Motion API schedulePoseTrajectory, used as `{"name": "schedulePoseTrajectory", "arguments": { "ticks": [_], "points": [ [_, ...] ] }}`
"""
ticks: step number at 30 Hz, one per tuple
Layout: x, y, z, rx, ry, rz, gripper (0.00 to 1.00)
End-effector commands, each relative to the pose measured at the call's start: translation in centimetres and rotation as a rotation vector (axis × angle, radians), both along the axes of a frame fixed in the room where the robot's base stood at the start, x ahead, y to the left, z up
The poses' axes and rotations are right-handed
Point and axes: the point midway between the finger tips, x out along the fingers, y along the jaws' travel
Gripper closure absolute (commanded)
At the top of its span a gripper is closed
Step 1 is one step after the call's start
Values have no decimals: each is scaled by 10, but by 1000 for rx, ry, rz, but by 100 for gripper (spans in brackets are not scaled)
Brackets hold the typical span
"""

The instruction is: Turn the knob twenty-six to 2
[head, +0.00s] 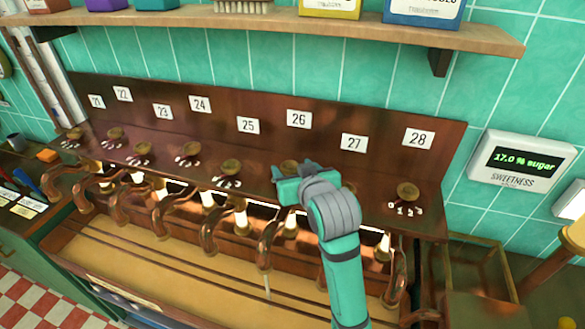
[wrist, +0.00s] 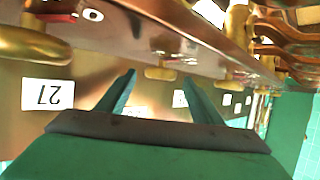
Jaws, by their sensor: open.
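Knob twenty-six (head: 289,166) is a round brass knob on the dark copper ledge below the white label 26 (head: 299,118). My gripper (head: 284,179) is right at it in the head view and hides its number scale, so its setting cannot be read. In the wrist view, which is upside down, my gripper (wrist: 158,78) is open, with its two fingers apart. A brass knob (wrist: 160,73), apparently twenty-six, shows between the fingertips. Whether the fingers touch it cannot be told.
Knob 28 (head: 407,191) stands to the right; knob 25 (head: 230,167) stands to the left. Knob 27 (wrist: 40,45) is close by in the wrist view. Copper spouts hang below the ledge. A shelf (head: 270,28) runs above. A display (head: 522,160) reads 17.0 % sugar.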

Motion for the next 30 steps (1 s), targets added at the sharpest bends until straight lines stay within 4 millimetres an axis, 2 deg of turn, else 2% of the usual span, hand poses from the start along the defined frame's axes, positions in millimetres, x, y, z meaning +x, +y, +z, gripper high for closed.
{"name": "schedulePoseTrajectory", "arguments": {
  "ticks": [4, 12, 13, 18, 24, 30],
  "points": [
    [7, 3, -3, -1, 1, 1, 40],
    [8, 3, -4, -1, 0, 1, 40],
    [8, 3, -4, -1, 0, 1, 42],
    [8, 3, -4, -1, 0, 1, 81],
    [9, 2, -4, -1, 2, 17, 81],
    [10, -1, -5, 1, 5, 123, 81]
  ]
}}
